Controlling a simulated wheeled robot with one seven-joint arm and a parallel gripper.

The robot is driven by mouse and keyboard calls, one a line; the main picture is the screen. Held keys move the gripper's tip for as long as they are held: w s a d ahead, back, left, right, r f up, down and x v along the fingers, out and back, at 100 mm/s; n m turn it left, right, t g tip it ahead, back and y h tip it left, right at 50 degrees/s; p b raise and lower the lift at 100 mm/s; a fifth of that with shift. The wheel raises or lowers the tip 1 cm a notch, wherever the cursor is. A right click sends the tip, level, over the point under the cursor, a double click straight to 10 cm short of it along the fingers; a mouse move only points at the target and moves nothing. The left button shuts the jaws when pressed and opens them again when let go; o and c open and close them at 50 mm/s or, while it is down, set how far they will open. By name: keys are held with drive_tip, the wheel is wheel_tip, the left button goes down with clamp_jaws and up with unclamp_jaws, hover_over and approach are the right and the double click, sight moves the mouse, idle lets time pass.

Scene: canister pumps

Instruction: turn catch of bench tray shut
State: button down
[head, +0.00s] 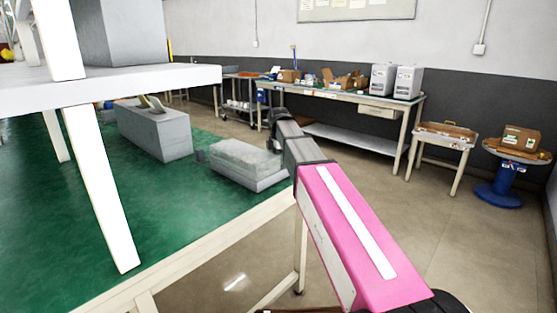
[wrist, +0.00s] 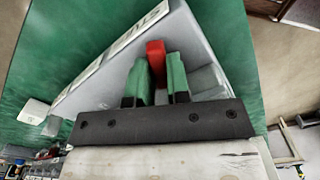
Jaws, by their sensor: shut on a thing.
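The red catch (wrist: 156,56) shows in the wrist view as a small upright block. The two green fingers of my gripper (wrist: 158,76) stand on either side of it and are shut on it. Behind and around them is a grey body with pale label strips, which I take to be the bench tray (wrist: 115,66). In the head view a low grey block on the green floor (head: 240,160) lies by the end of my arm and may be the same thing. My fingertips and the catch cannot be made out there.
A white-legged table (head: 110,92) fills the left foreground. A longer grey box (head: 155,135) lies on the green floor to the left. A workbench with cartons (head: 345,96) stands along the back wall. A small table (head: 440,140) and a blue stand (head: 505,185) are right.

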drive_tip(key=n, duration=0.5)
drive_tip(key=shift+n, duration=0.3)
idle(0.4)
drive_tip(key=c, duration=1.4)
unclamp_jaws()
drive_tip(key=shift+o, duration=0.2)
drive_tip(key=shift+r, duration=0.1)
wheel_tip(320, 180, up, 11)
drive_tip(key=shift+f, duration=0.2)
